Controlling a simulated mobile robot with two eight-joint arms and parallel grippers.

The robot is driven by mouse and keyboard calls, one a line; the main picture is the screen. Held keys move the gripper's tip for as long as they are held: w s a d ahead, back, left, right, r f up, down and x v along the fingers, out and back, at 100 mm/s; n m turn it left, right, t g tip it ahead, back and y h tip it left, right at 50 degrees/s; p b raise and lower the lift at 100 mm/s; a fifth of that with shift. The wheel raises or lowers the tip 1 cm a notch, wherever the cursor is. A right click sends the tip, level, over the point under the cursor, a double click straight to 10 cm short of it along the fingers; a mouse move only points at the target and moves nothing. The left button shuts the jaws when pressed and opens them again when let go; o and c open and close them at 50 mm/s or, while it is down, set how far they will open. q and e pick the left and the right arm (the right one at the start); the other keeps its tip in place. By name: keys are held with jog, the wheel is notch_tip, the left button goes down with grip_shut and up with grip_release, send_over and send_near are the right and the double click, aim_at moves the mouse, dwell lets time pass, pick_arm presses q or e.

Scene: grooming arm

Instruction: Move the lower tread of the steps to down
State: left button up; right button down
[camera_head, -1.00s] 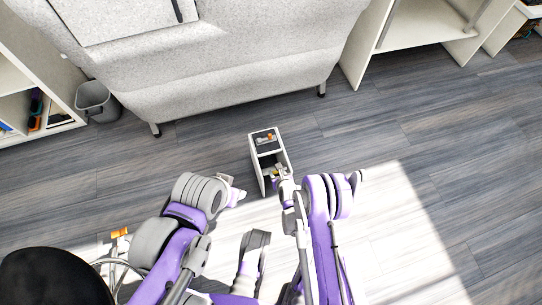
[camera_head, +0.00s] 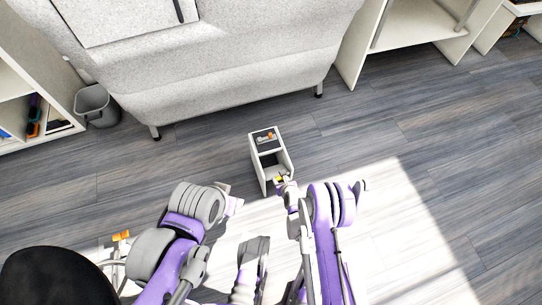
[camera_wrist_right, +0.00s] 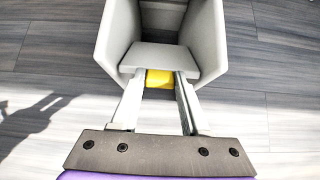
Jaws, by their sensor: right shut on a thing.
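The steps (camera_head: 256,158) are a small narrow pale unit on the floor, with a dark top bearing small orange and grey items. The lower tread (camera_wrist_right: 160,57) is a flat grey board between the two side walls in the right wrist view. A yellow piece (camera_wrist_right: 160,78) sits at its front edge. My right gripper (camera_head: 284,180) is at the front of the steps, its fingers on either side of the yellow piece and shut on it. The fingers also show in the right wrist view (camera_wrist_right: 160,88). My left gripper (camera_head: 232,203) is left of and below the steps; its jaws are too small to read.
A light grey sofa (camera_head: 210,85) stands behind the steps. A grey bin (camera_head: 97,105) and a bookshelf (camera_head: 30,110) are at the left, and white shelving (camera_head: 415,30) is at the upper right. The wooden floor (camera_head: 440,130) at the right is clear.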

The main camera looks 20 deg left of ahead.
jog(key=shift+f, duration=0.1)
jog(key=shift+s+d+f, duration=0.35)
jog(key=shift+s+f, duration=0.15)
jog(key=shift+f, duration=0.3)
jog(key=shift+s+d+f, duration=0.3)
jog(key=shift+s+f, duration=0.15)
jog(key=shift+f, duration=0.35)
jog(key=shift+c, duration=1.6)
grip_release()
jog(key=shift+r, duration=0.1)
